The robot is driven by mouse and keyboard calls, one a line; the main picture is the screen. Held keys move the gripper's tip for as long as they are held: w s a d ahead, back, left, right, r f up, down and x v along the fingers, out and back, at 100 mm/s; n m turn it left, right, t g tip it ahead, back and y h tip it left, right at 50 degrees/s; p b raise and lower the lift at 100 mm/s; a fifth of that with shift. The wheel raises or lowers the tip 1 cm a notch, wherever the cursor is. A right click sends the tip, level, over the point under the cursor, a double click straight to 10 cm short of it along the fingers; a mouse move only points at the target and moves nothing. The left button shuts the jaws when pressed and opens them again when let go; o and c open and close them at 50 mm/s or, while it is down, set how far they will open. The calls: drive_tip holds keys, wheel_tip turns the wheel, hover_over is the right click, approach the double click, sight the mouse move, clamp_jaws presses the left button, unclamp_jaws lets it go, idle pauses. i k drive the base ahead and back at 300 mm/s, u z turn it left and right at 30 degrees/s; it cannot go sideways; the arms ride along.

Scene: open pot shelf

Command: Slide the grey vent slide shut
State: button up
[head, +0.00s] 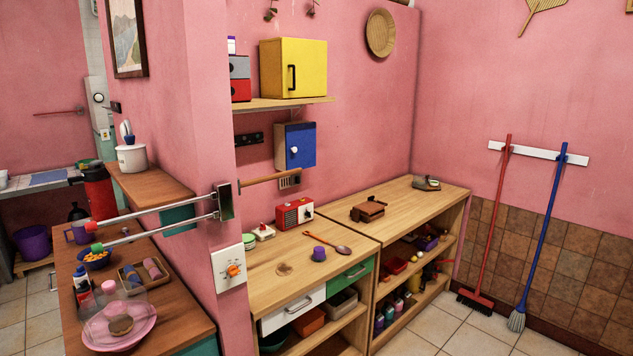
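A small grey-brown slotted plate (290,182), which looks like the vent slide, is on the pink wall below the blue wall box. It is small in the head view, and I cannot tell how far open or shut its slots are. A wooden rod (268,179) sticks out to the left of it, close to its upper edge in the picture. My gripper is not in view.
A red radio-like box (294,214) stands on the wooden counter (345,232) below the plate. The blue box (295,146) hangs above it. A two-bar swing rail (160,216) juts left from the wall corner. The tiled floor (430,325) at front right is clear.

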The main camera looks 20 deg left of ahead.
sight(295, 179)
drive_tip(key=z, duration=0.1)
drive_tip(key=i, duration=1.65)
drive_tip(key=u, duration=0.45)
drive_tip(key=i, duration=0.9)
drive_tip(key=u, duration=1.45)
drive_tip(key=i, duration=0.9)
drive_tip(key=u, duration=0.9)
